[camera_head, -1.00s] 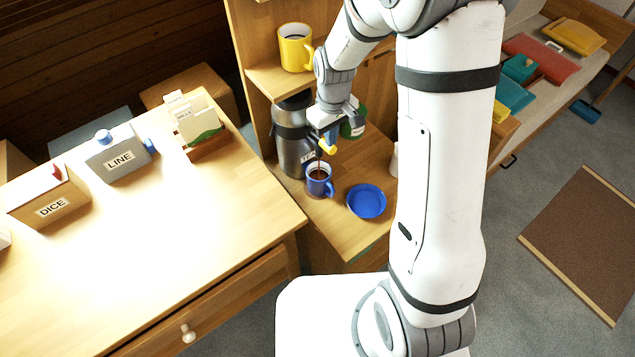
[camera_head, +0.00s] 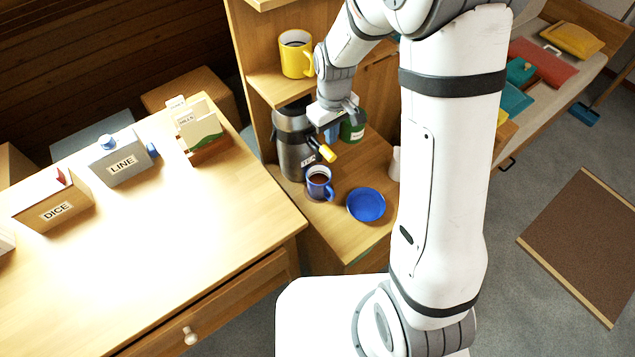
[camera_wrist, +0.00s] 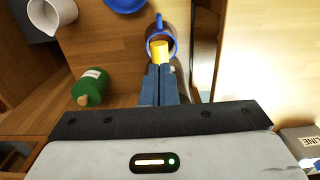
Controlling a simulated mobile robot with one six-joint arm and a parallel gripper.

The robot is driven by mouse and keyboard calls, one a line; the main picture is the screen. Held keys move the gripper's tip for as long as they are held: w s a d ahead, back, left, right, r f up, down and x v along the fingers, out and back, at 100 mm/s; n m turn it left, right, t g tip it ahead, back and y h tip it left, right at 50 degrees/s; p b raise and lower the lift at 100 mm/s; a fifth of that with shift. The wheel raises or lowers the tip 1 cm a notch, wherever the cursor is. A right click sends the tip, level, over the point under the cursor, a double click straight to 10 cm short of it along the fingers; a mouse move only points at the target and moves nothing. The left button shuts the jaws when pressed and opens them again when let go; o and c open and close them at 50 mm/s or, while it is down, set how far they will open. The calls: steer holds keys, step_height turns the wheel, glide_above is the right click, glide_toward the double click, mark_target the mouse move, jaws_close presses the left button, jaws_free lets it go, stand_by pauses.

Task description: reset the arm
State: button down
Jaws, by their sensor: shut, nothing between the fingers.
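My gripper (camera_wrist: 160,88) is shut and empty, its dark blue fingers together. In the head view it hangs just above the yellow-tipped tap lever (camera_head: 327,153) of the grey metal urn (camera_head: 291,145). In the wrist view the yellow tip (camera_wrist: 160,50) shows just beyond my fingertips; whether they touch I cannot tell. The blue mug (camera_head: 319,185) stands upright below the lever with dark brown drink in it; its blue rim (camera_wrist: 160,30) also shows in the wrist view.
A blue saucer (camera_head: 366,204) lies right of the mug. A green container (camera_head: 353,128) and a white cup (camera_head: 395,162) stand close by. A yellow mug (camera_head: 296,54) is on the shelf above. A desk (camera_head: 230,215) with boxes is at left.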

step_height(320, 180, up, 3)
steer(key=shift+f+p, duration=0.2)
steer(key=shift+p, duration=0.35)
steer(key=s+d+r+m+t, duration=0.1)
steer(key=s+d+r+m, duration=0.2)
steer(key=s+r, duration=0.5)
steer(key=s+d+r+m+t, duration=0.2)
steer(key=s+d+r, duration=0.4)
steer(key=s, duration=0.5)
step_height(320, 180, up, 2)
steer(key=shift+r+m, duration=0.2)
steer(key=shift+m, duration=0.7)
